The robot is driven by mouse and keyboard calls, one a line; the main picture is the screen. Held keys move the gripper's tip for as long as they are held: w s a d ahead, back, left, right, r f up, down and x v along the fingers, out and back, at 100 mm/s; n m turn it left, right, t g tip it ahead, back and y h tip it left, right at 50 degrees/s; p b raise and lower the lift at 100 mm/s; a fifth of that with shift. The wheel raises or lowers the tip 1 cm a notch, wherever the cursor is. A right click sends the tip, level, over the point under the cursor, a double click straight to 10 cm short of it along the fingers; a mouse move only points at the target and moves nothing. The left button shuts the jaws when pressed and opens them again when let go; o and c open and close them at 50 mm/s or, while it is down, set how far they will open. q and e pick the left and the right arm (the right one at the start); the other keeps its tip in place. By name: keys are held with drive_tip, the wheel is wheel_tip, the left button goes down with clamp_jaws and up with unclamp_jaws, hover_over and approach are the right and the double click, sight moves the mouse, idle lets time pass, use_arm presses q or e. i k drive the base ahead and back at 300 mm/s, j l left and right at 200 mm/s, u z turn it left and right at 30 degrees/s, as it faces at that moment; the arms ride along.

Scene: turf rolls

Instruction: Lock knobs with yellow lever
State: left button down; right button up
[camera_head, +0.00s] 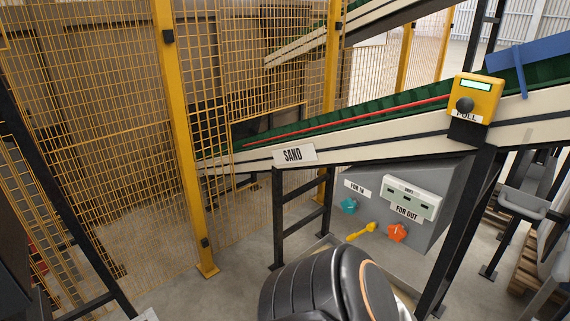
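A teal star-shaped knob (349,206) sits on the grey box (425,235) under the conveyor, below a label that seems to read "FOR IN". An orange-red star-shaped knob (398,232) sits lower and to its right, below a "FOR OUT" label. The yellow lever (362,231) lies between and below the two knobs, slanting up to the right, with its round end close to the orange-red knob. I cannot tell whether the lever touches that knob. Neither of my grippers is in view. A dark rounded link of my own arm fills the bottom centre, below the lever.
Black conveyor legs (462,225) flank the grey box. A yellow mesh fence (95,120) stands left. Some floor (240,265) is clear.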

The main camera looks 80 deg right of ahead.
sight(358, 234)
drive_tip(key=z, duration=3.1)
drive_tip(key=i+l+z, duration=0.15)
drive_tip(key=i, duration=0.3)
drive_tip(key=i+l+z, duration=0.15)
drive_tip(key=i, duration=0.35)
drive_tip(key=i+z, duration=0.15)
drive_tip(key=i, duration=0.25)
drive_tip(key=j, duration=0.1)
